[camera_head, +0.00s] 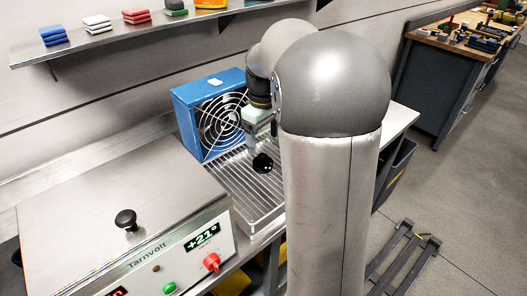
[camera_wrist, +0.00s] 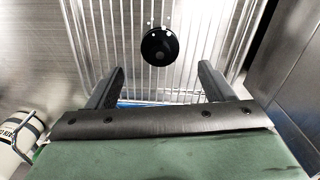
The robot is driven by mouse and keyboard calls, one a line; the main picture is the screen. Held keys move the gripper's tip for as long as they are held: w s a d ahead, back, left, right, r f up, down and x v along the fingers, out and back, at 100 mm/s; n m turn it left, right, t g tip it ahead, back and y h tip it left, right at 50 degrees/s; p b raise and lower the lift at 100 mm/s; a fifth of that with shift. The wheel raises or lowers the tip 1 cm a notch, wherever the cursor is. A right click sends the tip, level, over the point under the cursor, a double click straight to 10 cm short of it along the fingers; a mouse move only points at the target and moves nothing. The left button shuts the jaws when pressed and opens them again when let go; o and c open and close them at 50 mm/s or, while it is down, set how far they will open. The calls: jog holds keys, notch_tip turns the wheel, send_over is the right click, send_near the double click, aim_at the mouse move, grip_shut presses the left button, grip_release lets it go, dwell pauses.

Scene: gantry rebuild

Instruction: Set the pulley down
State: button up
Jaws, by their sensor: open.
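The pulley (camera_head: 262,163) is a small black disc with a hub. It sits on the slatted metal rack (camera_head: 247,205) in front of the blue fan. In the wrist view the pulley (camera_wrist: 160,46) lies beyond my fingertips, roughly centred between them, and the rack (camera_wrist: 95,35) shows around it. My gripper (camera_wrist: 157,76) is open, its two dark fingers spread wide with nothing between them. In the head view my gripper (camera_head: 254,143) is just above and beside the pulley, partly hidden by my arm.
A blue box fan (camera_head: 208,112) stands behind the rack. A steel unit with a black knob, labelled Tarnvolt (camera_head: 120,215), stands to the left and its display reads +21°. A wall shelf (camera_head: 130,36) holds coloured pads above. A workbench (camera_head: 445,75) is at the far right.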

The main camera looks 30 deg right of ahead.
aim_at(264, 157)
jog(key=shift+r, duration=2.1)
